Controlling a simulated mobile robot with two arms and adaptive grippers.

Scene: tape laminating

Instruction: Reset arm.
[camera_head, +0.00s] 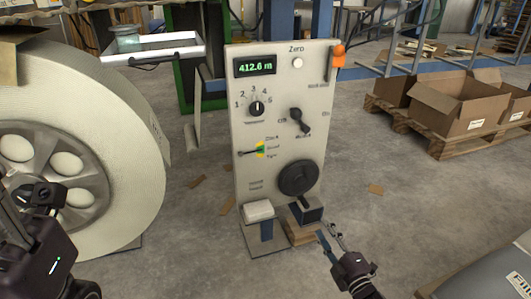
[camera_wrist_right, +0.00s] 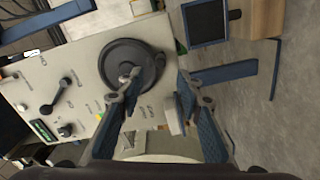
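The grey control panel (camera_head: 281,145) stands upright in the middle of the head view. It bears a green display (camera_head: 255,67) reading 412.6 m, a numbered dial (camera_head: 257,108), a black lever (camera_head: 300,121) and a dark round handwheel (camera_head: 298,178). My right gripper (camera_head: 330,232) is low, to the right of the panel, fingers apart with nothing seen between them. In the right wrist view my right gripper (camera_wrist_right: 158,78) is open, and the handwheel (camera_wrist_right: 132,66) shows beyond its fingers. My left arm is at the lower left; its finger state is unclear.
A large pale roll (camera_head: 125,150) stands at the left, close to my left arm. A white pad (camera_head: 258,211) and a dark blue box (camera_head: 307,213) sit at the panel's foot. Cardboard boxes (camera_head: 460,108) on a pallet are at the right. Grey floor between is mostly clear.

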